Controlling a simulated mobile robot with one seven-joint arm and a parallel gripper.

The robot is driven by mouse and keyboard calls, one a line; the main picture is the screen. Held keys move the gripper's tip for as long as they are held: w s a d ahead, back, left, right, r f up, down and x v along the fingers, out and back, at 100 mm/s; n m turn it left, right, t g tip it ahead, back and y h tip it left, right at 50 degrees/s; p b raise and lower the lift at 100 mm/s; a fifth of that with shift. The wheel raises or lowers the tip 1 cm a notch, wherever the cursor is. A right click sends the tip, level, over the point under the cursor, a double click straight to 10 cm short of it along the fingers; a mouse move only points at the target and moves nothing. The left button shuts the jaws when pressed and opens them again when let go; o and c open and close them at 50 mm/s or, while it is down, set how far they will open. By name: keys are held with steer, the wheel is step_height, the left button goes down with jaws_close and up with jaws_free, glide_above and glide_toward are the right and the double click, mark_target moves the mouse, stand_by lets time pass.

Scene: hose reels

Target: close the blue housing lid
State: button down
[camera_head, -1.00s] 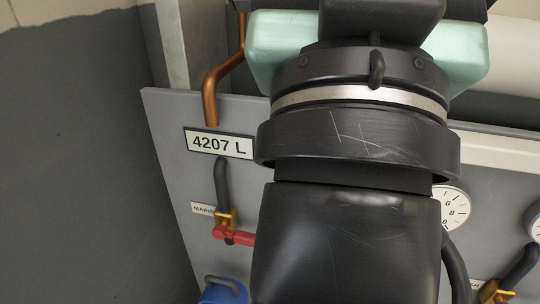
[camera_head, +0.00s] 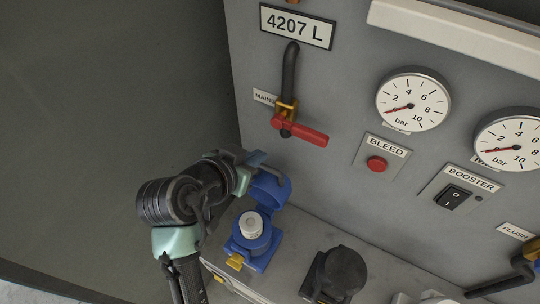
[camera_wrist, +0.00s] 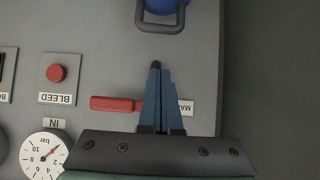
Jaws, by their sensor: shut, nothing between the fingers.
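The blue housing (camera_head: 258,252) stands on the grey ledge in the head view, with a white ribbed cartridge (camera_head: 250,226) upright inside it. Its blue lid (camera_head: 268,188) is raised open at the back, towards the panel, and has a grey handle. The lid also shows at the top of the wrist view (camera_wrist: 165,5), with its handle (camera_wrist: 160,30) towards my fingers. My gripper (camera_wrist: 157,66) is shut and empty, its fingertips just short of the handle in the picture. In the head view my gripper (camera_head: 250,158) is beside the lid's upper left; contact is not clear.
A yellow latch (camera_head: 236,262) sits at the housing's front. A black housing (camera_head: 340,274) stands to the right on the ledge. The panel behind carries a red-handled valve (camera_head: 300,131), a red bleed button (camera_head: 376,164), gauges and a booster switch (camera_head: 453,196). The left side is open floor.

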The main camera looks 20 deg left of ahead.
mark_target(267, 166)
steer(key=p+x, duration=0.2)
steer(key=x, duration=0.8)
steer(key=s+p, duration=0.1)
steer(key=s, duration=0.1)
steer(key=shift+s+a+f+p, duration=0.1)
steer(key=shift+s+f+p, duration=0.15)
steer(key=shift+s+p, duration=0.1)
steer(key=shift+s+f, duration=0.2)
steer(key=shift+s, duration=0.5)
steer(key=shift+f, duration=0.15)
